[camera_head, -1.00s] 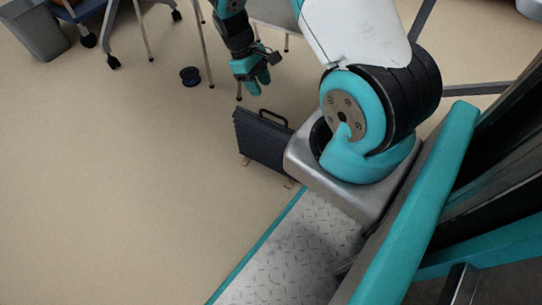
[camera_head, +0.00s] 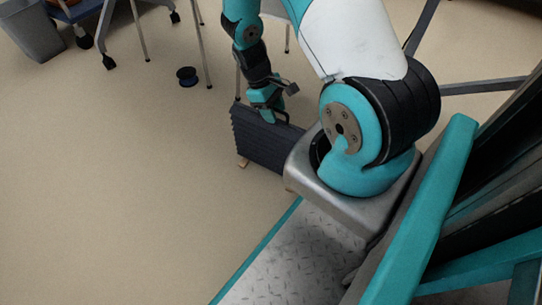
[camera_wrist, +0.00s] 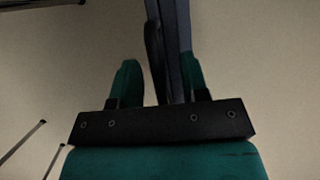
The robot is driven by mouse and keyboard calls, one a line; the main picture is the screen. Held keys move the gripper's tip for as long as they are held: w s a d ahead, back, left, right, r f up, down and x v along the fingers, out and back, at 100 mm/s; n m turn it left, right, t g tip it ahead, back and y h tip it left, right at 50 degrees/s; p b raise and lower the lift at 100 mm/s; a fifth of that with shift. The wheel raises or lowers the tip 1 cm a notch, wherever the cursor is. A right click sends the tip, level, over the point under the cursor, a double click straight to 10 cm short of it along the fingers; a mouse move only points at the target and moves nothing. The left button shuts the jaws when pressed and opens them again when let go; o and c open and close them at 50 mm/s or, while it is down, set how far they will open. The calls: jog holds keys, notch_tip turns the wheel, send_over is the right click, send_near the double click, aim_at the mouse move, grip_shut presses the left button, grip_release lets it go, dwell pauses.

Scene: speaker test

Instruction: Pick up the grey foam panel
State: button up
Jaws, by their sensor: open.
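The grey foam panel (camera_head: 262,142) is dark, ribbed and upright on the floor, with a black handle along its top edge and a small light-brown foot below. Part of it is hidden behind my metal base. My gripper (camera_head: 268,114) is right at the panel's top edge by the handle, pointing down. In the wrist view, the panel (camera_wrist: 179,40) shows edge-on as a dark strip running between the two green fingers of my gripper (camera_wrist: 160,65). The fingers are apart. The right finger is close to the panel; I cannot tell whether it touches.
A black spool (camera_head: 187,76) lies on the floor behind and left of the panel. Thin metal furniture legs (camera_head: 205,50) stand behind it. A grey bin (camera_head: 30,35) is at the far left. The beige floor left of the panel is clear.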

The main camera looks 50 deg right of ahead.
jog(key=shift+r, duration=0.1)
grip_shut()
dwell(1.2)
